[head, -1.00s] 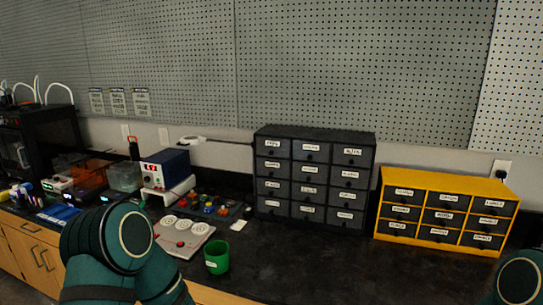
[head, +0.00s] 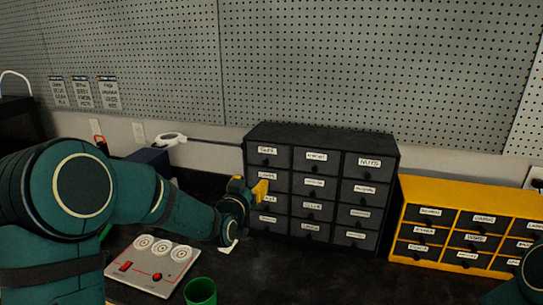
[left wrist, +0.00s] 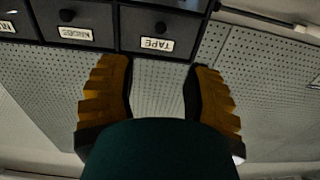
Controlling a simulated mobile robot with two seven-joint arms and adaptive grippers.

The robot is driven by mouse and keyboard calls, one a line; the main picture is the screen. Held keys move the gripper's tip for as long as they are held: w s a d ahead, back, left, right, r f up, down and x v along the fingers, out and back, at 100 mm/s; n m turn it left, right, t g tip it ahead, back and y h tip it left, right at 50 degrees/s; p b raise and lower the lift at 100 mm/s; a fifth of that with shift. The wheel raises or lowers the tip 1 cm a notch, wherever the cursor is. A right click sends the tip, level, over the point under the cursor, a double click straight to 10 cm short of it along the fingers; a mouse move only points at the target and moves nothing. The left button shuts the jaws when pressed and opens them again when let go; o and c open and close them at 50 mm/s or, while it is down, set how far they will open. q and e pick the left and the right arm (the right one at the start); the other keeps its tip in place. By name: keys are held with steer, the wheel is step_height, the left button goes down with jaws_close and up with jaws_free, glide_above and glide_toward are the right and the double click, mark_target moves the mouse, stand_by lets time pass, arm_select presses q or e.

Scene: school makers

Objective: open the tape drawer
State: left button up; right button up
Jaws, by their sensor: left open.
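The dark grey drawer cabinet (head: 322,135) stands on the counter with labelled drawers. The tape drawer (head: 267,157) is its top left drawer and looks shut. In the left wrist view, which is upside down, its TAPE label and dark round knob (left wrist: 160,27) show just beyond my fingertips. My left gripper (head: 262,190) has yellow fingers and is in front of the cabinet's left column, below the tape drawer in the head view. In the left wrist view the gripper (left wrist: 159,64) is open and empty, its fingers either side of the label. I cannot tell whether it touches the cabinet.
A yellow drawer cabinet (head: 408,196) stands to the right. A white panel with dials (head: 152,268) and a green cup (head: 200,291) sit in front. A white tape-like roll (head: 170,139) is at the back. The dark counter (head: 290,270) before the cabinets is mostly clear.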

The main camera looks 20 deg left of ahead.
mark_target(265, 163)
arm_select(q)
steer(key=w, duration=1.4)
steer(key=shift+d, duration=0.2)
jaws_close()
